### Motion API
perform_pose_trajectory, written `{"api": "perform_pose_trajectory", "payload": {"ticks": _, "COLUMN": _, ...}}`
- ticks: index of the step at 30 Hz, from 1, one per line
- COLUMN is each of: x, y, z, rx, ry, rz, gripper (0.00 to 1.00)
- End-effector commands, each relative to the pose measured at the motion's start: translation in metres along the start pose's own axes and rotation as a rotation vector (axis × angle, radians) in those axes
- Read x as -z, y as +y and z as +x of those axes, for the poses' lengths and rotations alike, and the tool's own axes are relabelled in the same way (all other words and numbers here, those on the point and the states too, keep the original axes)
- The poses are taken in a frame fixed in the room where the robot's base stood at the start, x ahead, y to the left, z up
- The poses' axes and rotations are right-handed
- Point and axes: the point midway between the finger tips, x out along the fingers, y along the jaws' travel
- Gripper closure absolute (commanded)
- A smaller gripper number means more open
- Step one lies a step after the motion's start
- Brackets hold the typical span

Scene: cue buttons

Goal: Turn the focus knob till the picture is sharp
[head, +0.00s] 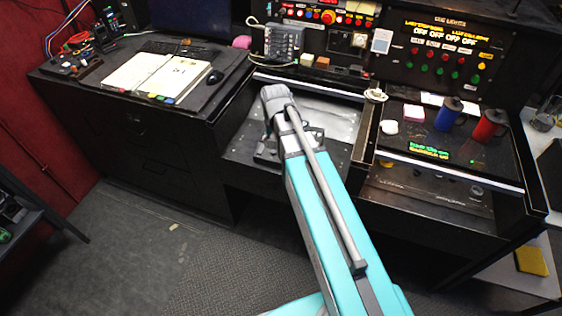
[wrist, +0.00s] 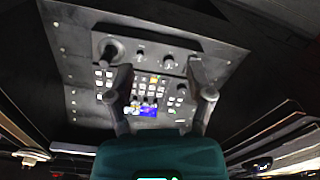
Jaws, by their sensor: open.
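In the wrist view a dark control panel (wrist: 84,72) lies ahead, with a row of knobs, several pale buttons and a small lit screen (wrist: 150,109). A large black knob (wrist: 112,52) is at the upper left. Two smaller knobs, one at the middle (wrist: 140,58) and one to its right (wrist: 168,66), sit in the same row. I cannot tell which is the focus knob or whether the picture is sharp. My gripper (wrist: 158,82) is open, its fingers spread over the panel with nothing between them. In the head view my arm hides most of the gripper and the panel's knobs.
A desk with an open binder (head: 150,72) and a black mouse (head: 215,77) is at left. At right, a blue mug (head: 448,114) and a red mug (head: 489,125) stand below a lit button panel (head: 440,55). The floor (head: 150,260) at lower left is mostly clear.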

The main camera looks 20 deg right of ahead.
Motion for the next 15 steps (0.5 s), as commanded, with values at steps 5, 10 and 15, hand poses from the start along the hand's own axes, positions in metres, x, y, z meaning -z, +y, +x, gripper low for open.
{"api": "perform_pose_trajectory", "payload": {"ticks": 5, "x": -0.029, "y": 0.008, "z": 0.000, "rx": -0.003, "ry": -0.002, "rz": -0.078, "gripper": 0.32}}
{"api": "perform_pose_trajectory", "payload": {"ticks": 10, "x": -0.051, "y": 0.014, "z": -0.001, "rx": -0.006, "ry": -0.005, "rz": -0.152, "gripper": 0.32}}
{"api": "perform_pose_trajectory", "payload": {"ticks": 15, "x": -0.068, "y": 0.018, "z": -0.001, "rx": -0.008, "ry": -0.007, "rz": -0.212, "gripper": 0.32}}
